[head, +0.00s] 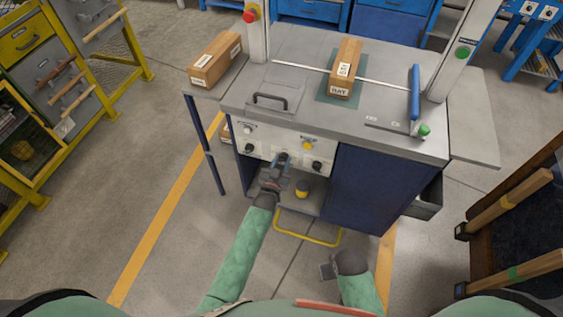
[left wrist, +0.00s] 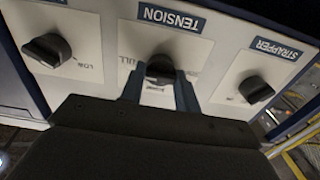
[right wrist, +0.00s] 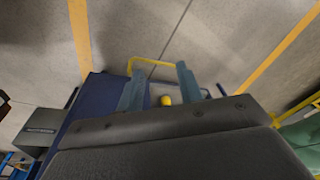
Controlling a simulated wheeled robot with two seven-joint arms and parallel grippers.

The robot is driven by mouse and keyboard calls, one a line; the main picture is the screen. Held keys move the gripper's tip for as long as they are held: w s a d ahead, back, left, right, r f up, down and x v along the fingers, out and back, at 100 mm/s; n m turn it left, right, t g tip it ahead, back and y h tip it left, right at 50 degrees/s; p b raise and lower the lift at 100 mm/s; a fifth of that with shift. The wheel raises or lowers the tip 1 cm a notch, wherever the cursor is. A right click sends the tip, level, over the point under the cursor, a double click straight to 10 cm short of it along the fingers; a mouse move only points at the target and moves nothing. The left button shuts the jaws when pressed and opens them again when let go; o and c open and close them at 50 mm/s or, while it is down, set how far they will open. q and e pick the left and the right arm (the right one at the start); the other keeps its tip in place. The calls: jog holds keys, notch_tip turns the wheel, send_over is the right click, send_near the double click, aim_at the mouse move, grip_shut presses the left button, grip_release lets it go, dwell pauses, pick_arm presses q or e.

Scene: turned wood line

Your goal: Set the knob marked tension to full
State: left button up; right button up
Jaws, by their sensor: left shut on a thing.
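The tension knob (left wrist: 160,68) is black and sits under the upside-down TENSION label (left wrist: 170,16) in the left wrist view. My left gripper (left wrist: 160,88) is shut on it, one finger on each side, hiding part of its dial. "ULL" shows beside the knob; its pointer is hard to read. In the head view my left gripper (head: 280,162) reaches the white front panel (head: 258,149) of the grey and blue machine. My right gripper (right wrist: 160,88) is open and empty, away from the panel; it also shows at the bottom of the head view (head: 328,268).
Black knobs flank the tension knob: the strapper knob (left wrist: 256,90) and another (left wrist: 47,50). A yellow button (head: 307,146) is on the panel. A yellow bar (head: 308,237) juts low in front. Cardboard boxes lie on top (head: 345,68) and on the left shelf (head: 216,60).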

pick_arm(q)
jog(key=shift+f, duration=0.15)
jog(key=o, duration=0.8)
jog(key=shift+c, duration=0.2)
jog(key=shift+o, duration=1.1)
jog(key=b+v, duration=0.1)
jog(key=v, duration=0.7)
jog(key=shift+b, duration=0.4)
pick_arm(e)
notch_tip(320, 180, up, 8)
jog(key=shift+s, duration=0.25)
pick_arm(q)
jog(key=shift+w, duration=0.1)
pick_arm(e)
jog(key=shift+f, duration=0.1)
